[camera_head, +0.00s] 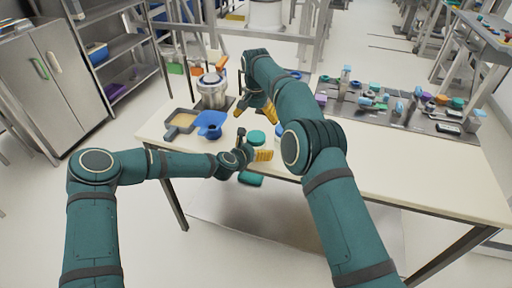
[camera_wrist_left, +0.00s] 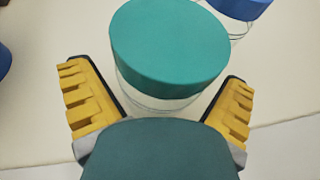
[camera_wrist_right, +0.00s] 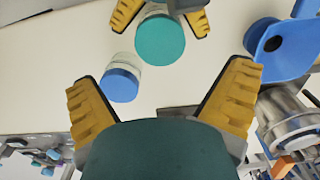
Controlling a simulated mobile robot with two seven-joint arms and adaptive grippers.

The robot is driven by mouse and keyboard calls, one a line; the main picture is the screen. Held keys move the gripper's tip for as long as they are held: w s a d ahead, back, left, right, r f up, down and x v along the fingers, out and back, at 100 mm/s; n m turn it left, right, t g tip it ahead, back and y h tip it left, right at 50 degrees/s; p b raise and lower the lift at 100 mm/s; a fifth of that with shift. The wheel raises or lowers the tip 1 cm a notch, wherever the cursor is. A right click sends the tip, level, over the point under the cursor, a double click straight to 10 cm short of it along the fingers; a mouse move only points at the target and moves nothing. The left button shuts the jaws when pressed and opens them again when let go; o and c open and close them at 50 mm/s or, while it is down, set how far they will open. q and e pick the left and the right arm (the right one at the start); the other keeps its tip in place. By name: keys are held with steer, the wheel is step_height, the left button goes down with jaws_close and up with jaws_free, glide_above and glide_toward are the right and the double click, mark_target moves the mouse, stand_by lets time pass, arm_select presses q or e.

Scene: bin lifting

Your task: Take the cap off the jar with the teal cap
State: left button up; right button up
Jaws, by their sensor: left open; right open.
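The clear jar (camera_wrist_left: 150,103) with the teal cap (camera_wrist_left: 170,45) stands near the table's front edge, and its teal cap also shows in the head view (camera_head: 256,137) and the right wrist view (camera_wrist_right: 160,42). The cap sits on the jar. My left gripper (camera_head: 253,148) is open; in the left wrist view its yellow fingers lie on either side of the jar, with gaps visible. My right gripper (camera_head: 254,109) is open and empty, above the table behind the jar. The right wrist view shows the jar between the left gripper's fingers.
A clear jar with a blue cap (camera_wrist_right: 120,85) stands close beside the teal-capped jar. A blue funnel-like thing (camera_head: 210,120), a metal pot (camera_head: 212,93) and a shallow pan (camera_head: 181,123) stand at the left. A grey board with several small coloured things (camera_head: 400,107) lies at the right.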

mark_target(256, 136)
arm_select(q)
steer(key=shift+w, duration=0.15)
steer(key=shift+c, duration=0.3)
steer(key=c, duration=1.2)
steer(key=shift+d, duration=0.1)
arm_select(e)
step_height(256, 136, up, 4)
steer(key=s+n+t, duration=0.1)
steer(key=s+n, duration=0.1)
steer(key=f, duration=0.4)
steer(key=w+f, duration=0.1)
steer(key=f, duration=0.2)
steer(key=w+f, duration=0.1)
steer(key=f, duration=0.3)
steer(key=shift+f, duration=0.35)
steer(key=c, duration=1.3)
